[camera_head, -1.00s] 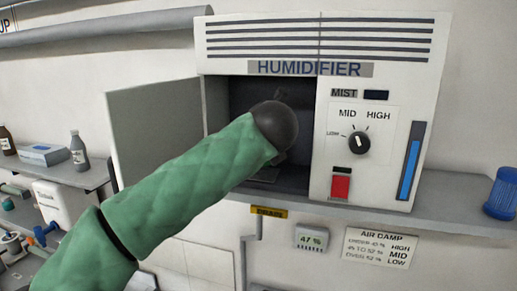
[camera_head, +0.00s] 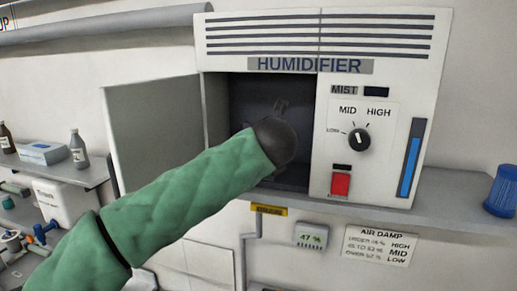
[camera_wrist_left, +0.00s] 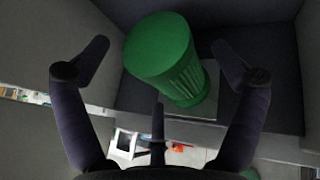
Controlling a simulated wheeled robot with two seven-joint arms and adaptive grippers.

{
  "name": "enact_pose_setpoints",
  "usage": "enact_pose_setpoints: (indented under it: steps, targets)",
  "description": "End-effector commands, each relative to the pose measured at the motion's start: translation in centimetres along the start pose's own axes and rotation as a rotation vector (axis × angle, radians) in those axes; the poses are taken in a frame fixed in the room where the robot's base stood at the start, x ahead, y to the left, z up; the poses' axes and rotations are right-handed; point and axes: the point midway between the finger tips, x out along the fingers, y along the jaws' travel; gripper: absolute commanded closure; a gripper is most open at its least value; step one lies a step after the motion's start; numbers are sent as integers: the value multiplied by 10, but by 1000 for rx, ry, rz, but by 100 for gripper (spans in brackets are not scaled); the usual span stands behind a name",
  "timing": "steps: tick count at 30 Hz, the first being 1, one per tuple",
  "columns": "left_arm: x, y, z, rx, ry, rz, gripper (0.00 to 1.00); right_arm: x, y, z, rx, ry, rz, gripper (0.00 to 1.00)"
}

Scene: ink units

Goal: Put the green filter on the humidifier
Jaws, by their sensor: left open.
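The white humidifier (camera_head: 265,48) is on the wall, its grey door (camera_head: 150,130) swung open to the left and its dark compartment (camera_head: 250,95) showing. The green filter (camera_wrist_left: 165,50), a ribbed cylinder, is in the left wrist view, over a pale square plate (camera_wrist_left: 210,95) on a dark surface, seemingly inside the compartment. It is hidden in the head view. My left gripper (camera_wrist_left: 161,47) is open, with one finger either side of the filter and gaps showing between. In the head view my dark wrist mostly hides its fingers. My right gripper is out of view.
The humidifier's front has a dial (camera_head: 359,139), a red switch (camera_head: 341,184) and a blue gauge (camera_head: 410,160). A blue ribbed cylinder (camera_head: 502,192) stands on the shelf at right. Bottles (camera_head: 78,148) and a blue box (camera_head: 43,153) stand at left.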

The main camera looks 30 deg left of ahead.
Motion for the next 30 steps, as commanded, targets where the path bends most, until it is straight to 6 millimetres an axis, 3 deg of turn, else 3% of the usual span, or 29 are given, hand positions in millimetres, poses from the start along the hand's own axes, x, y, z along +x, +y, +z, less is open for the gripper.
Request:
enact_pose_setpoints:
  steps: [8, 21, 30]
  targets:
    - [-11, -1, 3, 0, -2, -3, 5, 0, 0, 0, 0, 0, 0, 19]
    - [-90, -1, 3, 0, -2, -5, 5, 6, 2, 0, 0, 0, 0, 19]
    - [-119, 0, 3, 0, -1, 0, 5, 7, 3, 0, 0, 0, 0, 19]
